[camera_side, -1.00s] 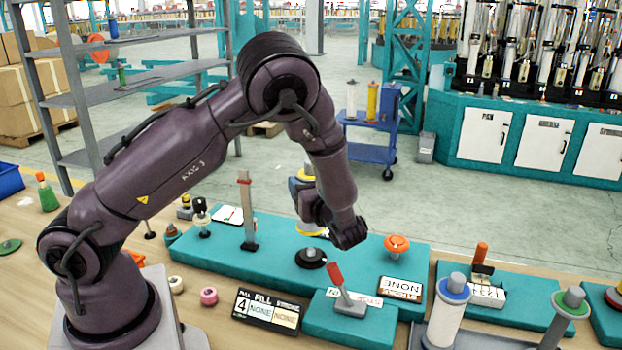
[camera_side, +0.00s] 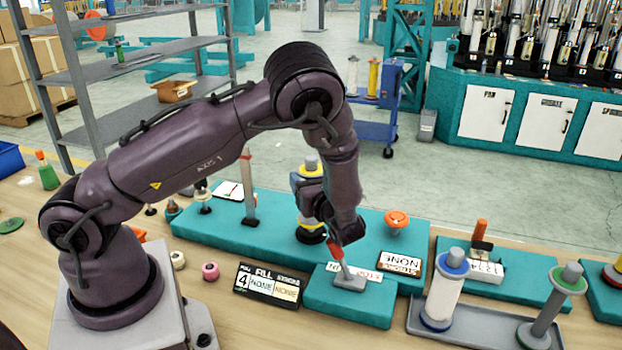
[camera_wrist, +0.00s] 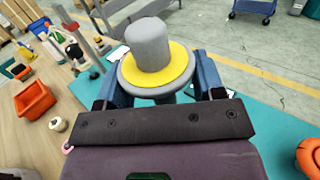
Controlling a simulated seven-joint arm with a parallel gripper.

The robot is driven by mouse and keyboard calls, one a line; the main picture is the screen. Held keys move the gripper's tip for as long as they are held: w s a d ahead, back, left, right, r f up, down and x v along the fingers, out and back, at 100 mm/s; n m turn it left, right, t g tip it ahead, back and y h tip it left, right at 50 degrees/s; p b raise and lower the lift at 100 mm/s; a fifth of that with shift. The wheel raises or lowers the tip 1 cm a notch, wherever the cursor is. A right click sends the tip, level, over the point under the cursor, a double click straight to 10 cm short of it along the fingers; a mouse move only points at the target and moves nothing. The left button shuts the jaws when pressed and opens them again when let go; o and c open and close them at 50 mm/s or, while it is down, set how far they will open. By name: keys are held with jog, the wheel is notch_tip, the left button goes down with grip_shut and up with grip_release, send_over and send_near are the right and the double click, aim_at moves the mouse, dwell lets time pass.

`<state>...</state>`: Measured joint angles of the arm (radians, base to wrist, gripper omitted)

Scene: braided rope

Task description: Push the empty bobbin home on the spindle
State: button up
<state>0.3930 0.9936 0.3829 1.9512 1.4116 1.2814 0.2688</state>
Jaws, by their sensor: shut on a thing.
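The bobbin (camera_side: 310,225) stands upright with yellow flanges over the round black base (camera_side: 311,238) on the long teal block. My gripper (camera_side: 312,190) is shut on the bobbin, near its upper end. The bobbin's lower flange is low, close over the black base; I cannot tell whether they touch. The spindle inside is hidden. In the wrist view the yellow upper flange (camera_wrist: 178,80) with its grey cap sits between my two blue fingers. The barrel below is mostly hidden there.
A red-handled lever (camera_side: 335,243) stands right in front of my wrist. An orange button (camera_side: 397,218) is to the right. A grey tray (camera_side: 480,330) holds a blue-flanged bobbin (camera_side: 445,290) and a green-topped grey post (camera_side: 550,305). An upright post (camera_side: 249,190) stands left.

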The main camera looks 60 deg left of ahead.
jog(key=shift+f, duration=0.9)
dwell(2.3)
